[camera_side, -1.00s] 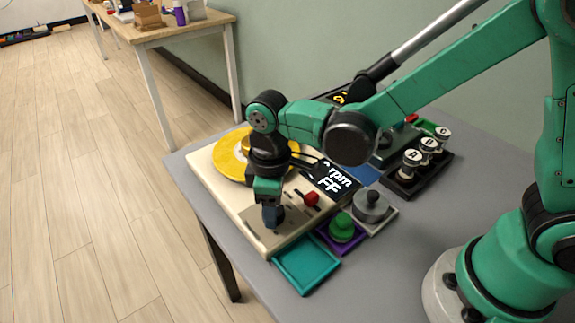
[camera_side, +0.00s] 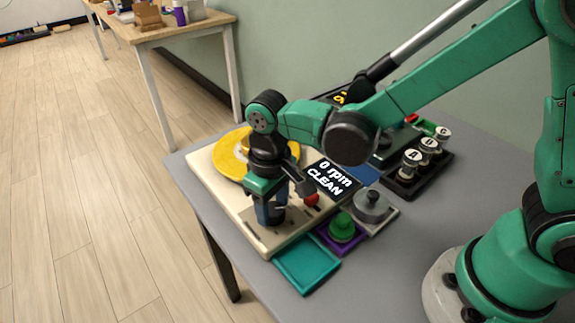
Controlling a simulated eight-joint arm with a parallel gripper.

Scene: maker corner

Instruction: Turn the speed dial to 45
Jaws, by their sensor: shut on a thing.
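A cream turntable unit (camera_side: 208,170) with a yellow disc (camera_side: 231,160) lies on the grey table. Its black display (camera_side: 333,179) reads "0 rpm" and "CLEAN". My gripper (camera_side: 270,220) points straight down over the plate at the unit's near end. It is shut on the speed dial, which the fingers hide, so I cannot read where the dial points. A red knob (camera_side: 312,199) stands on the unit just right of my gripper.
A teal tray (camera_side: 305,264) is empty at the table's front. A green knobbed piece (camera_side: 342,227) sits in a purple tray, beside a grey knobbed weight (camera_side: 371,204). A black rack (camera_side: 417,168) holds several white-topped pieces at the right.

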